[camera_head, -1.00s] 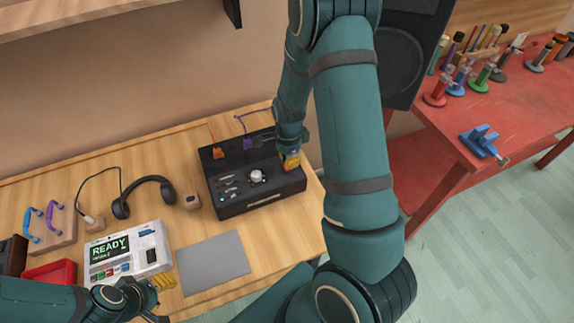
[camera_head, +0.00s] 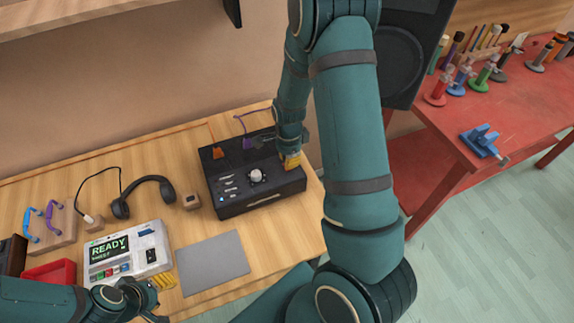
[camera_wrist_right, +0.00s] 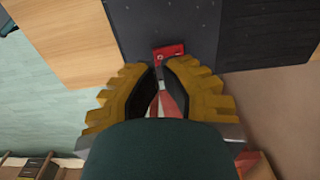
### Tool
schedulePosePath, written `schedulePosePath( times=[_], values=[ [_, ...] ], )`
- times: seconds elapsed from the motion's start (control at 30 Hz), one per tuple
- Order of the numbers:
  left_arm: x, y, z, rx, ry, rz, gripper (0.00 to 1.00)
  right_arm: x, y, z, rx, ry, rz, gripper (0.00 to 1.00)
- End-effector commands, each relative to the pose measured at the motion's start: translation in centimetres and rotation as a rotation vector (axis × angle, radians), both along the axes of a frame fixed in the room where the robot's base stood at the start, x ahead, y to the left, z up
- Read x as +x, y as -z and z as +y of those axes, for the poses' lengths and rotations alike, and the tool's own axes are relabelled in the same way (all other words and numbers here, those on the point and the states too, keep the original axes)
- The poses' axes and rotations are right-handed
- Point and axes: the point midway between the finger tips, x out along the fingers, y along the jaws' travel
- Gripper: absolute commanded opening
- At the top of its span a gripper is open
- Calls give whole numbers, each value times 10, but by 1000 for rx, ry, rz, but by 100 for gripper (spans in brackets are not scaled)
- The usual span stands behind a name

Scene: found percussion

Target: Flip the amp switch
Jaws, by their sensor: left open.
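The amp is a black box (camera_head: 245,203) on the wooden desk, with a pale round knob, small sliders and a blue light on its top. My right gripper (camera_head: 291,160) is at the amp's right end, its yellow fingers partly hidden by my arm. In the right wrist view its yellow fingers (camera_wrist_right: 162,80) sit close together beside a small red plate (camera_wrist_right: 169,51) on the dark panel, with a thin grey lever between the tips. Whether the fingers touch the lever cannot be told. My left gripper (camera_head: 158,299) is open at the lower left, by the front of the desk.
A white device with a green READY screen (camera_head: 110,247), a grey mat (camera_head: 212,263), headphones (camera_head: 120,208) and a red bin (camera_head: 50,272) occupy the desk. A speaker (camera_head: 400,60) stands behind my right arm. A red bench (camera_head: 510,95) with tools is at the right.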

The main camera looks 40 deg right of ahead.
Motion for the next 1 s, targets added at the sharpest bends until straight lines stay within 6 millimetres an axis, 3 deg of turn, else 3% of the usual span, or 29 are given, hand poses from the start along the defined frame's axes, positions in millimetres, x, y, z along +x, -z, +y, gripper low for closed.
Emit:
schedulePosePath(
  times=[1.0],
  values=[
    [0,11,0,0,0,0,47,0,14,0,0,1,0,0]
  ],
)
